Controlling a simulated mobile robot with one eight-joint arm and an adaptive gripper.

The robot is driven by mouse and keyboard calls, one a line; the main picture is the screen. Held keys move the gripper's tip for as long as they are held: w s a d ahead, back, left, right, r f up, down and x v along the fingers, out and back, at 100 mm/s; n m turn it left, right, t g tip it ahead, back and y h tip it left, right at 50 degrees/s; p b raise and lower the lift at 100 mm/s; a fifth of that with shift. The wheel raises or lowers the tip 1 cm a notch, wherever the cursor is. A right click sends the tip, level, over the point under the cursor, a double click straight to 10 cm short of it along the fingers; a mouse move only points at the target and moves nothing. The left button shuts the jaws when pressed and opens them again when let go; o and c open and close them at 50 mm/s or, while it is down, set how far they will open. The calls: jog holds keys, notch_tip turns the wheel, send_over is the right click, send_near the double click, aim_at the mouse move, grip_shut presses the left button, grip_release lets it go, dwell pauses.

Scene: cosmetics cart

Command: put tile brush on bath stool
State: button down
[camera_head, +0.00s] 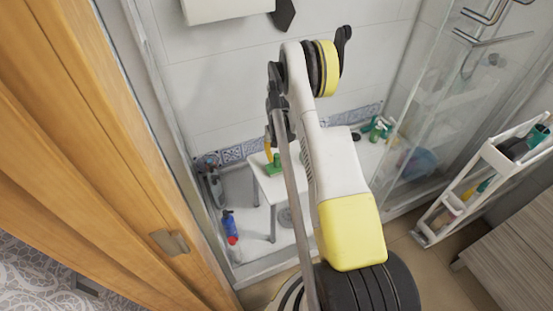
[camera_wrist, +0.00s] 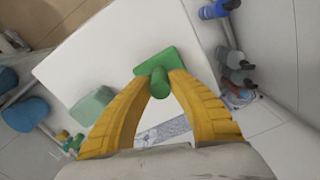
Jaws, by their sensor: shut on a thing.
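The green tile brush (camera_wrist: 156,65) is between the yellow fingers of my gripper (camera_wrist: 160,78), which is shut on its stubby handle. The brush also shows in the head view (camera_head: 274,168), below my gripper (camera_head: 268,151). The white bath stool (camera_wrist: 75,60) lies beneath the brush in the wrist view, and its top shows partly behind my arm in the head view (camera_head: 265,188). The brush is over or on the stool top; I cannot tell whether it touches. A pale green block (camera_wrist: 91,106) sits on the stool beside my left finger.
A blue and red bottle (camera_head: 230,226) stands on the floor left of the stool. Green bottles (camera_head: 379,129) stand at the back right, near the glass panel (camera_head: 425,110). A white cart (camera_head: 490,175) is at right; a wooden door (camera_head: 90,130) fills the left.

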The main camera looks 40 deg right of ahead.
jog(key=shift+f, duration=0.1)
jog(key=c, duration=1.3)
grip_release()
